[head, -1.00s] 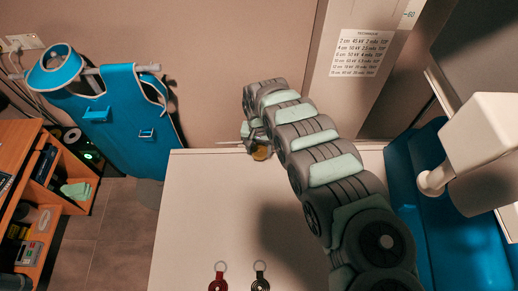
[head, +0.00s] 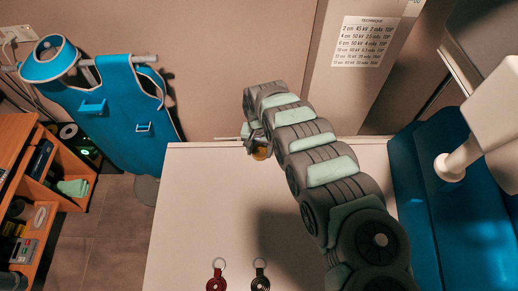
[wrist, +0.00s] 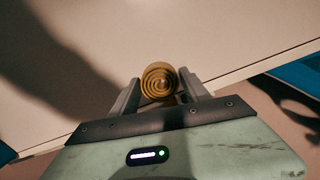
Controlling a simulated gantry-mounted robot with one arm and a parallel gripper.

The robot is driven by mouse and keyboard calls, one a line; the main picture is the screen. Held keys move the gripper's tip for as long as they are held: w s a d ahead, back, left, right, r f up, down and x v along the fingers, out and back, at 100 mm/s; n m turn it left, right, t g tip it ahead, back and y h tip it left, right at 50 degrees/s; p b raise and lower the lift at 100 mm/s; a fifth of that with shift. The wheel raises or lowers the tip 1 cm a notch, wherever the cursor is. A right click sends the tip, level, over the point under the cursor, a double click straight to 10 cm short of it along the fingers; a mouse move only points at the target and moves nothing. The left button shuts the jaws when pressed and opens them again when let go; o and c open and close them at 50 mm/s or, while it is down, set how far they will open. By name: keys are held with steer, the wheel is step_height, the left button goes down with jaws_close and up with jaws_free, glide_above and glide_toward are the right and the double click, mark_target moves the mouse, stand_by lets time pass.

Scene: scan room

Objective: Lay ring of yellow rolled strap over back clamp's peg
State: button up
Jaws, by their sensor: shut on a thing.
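The yellow rolled strap (wrist: 160,80) shows end-on in the wrist view as a spiral coil. My gripper (wrist: 159,87) is shut on it, one finger on each side. In the head view the roll (head: 261,153) is a small yellow spot under the end of my arm, by the table's back edge. A thin pale bar (head: 228,138) sticks out left of my gripper along that edge. I cannot tell whether it belongs to the back clamp. No clamp peg can be made out. The strap's ring cannot be made out either.
The pale table (head: 205,205) is mostly clear. A red key fob (head: 217,282) and a black one (head: 260,281) lie at its front. A blue seat (head: 425,200) stands at right.

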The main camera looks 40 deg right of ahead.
stand_by(0.3)
steer(key=o, duration=1.5)
steer(key=shift+c, duration=0.2)
steer(key=shift+r, duration=0.1)
step_height(320, 180, up, 11)
steer(key=shift+p, duration=0.35)
